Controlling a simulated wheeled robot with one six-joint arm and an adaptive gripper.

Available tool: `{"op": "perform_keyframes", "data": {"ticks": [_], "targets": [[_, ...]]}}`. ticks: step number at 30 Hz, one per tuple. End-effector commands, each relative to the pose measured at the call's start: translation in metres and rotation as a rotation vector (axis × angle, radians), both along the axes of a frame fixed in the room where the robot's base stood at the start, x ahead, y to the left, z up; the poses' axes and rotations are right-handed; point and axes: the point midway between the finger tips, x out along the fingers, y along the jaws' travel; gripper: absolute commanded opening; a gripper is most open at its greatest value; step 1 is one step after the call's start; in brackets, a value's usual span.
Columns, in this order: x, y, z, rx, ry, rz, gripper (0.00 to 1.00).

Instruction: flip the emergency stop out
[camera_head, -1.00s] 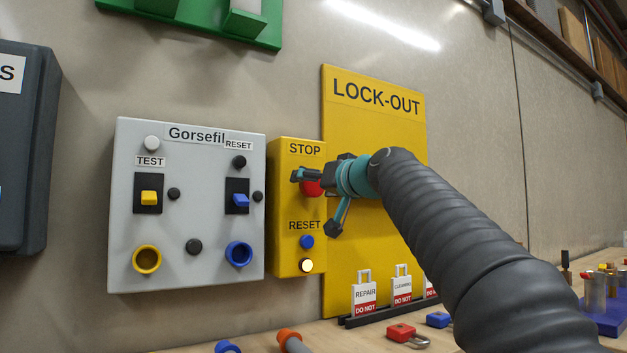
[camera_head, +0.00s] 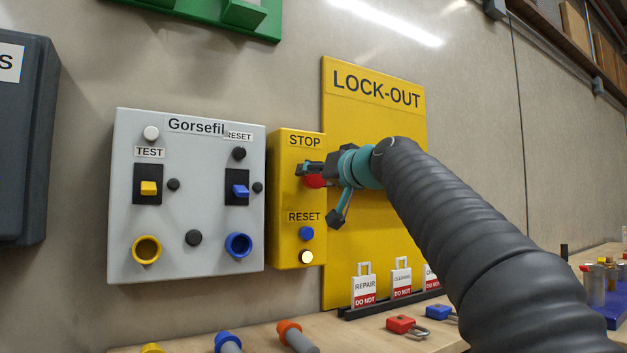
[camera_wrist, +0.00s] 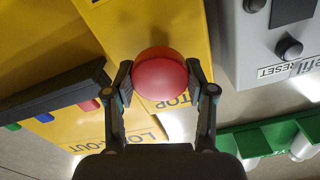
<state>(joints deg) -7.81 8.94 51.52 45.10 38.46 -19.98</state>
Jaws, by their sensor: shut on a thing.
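The emergency stop is a red mushroom button on the yellow STOP box (camera_head: 284,219), under the STOP label. In the head view the red button (camera_head: 314,181) is partly hidden by my gripper (camera_head: 309,172). In the wrist view the red button (camera_wrist: 159,77) sits between my two fingertips (camera_wrist: 159,82), one on each side of it. My gripper is shut on the button's head. The lower part of the yellow box carries a RESET label, a blue button (camera_head: 306,233) and a pale lit button (camera_head: 306,257).
A grey Gorsefil panel (camera_head: 205,205) with switches stands left of the yellow box. A yellow LOCK-OUT board (camera_head: 372,240) is behind my arm, with tags (camera_head: 365,288) in a rack below. Padlocks (camera_head: 405,325) and plugs (camera_head: 297,337) lie on the bench.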

Motion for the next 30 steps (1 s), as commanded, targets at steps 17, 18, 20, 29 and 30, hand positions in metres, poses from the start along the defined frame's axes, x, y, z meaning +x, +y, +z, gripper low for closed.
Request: {"op": "perform_keyframes", "data": {"ticks": [17,18,20,29,30], "targets": [[-0.001,0.000,-0.001,-0.003,0.003,0.002,0.80],[-0.002,-0.001,-0.001,-0.003,0.003,0.002,0.80],[-0.005,-0.002,0.000,-0.003,0.002,0.002,0.80],[-0.041,-0.027,0.001,-0.002,0.002,-0.001,0.80],[-0.047,-0.031,0.000,-0.003,0.002,-0.001,0.80]]}}
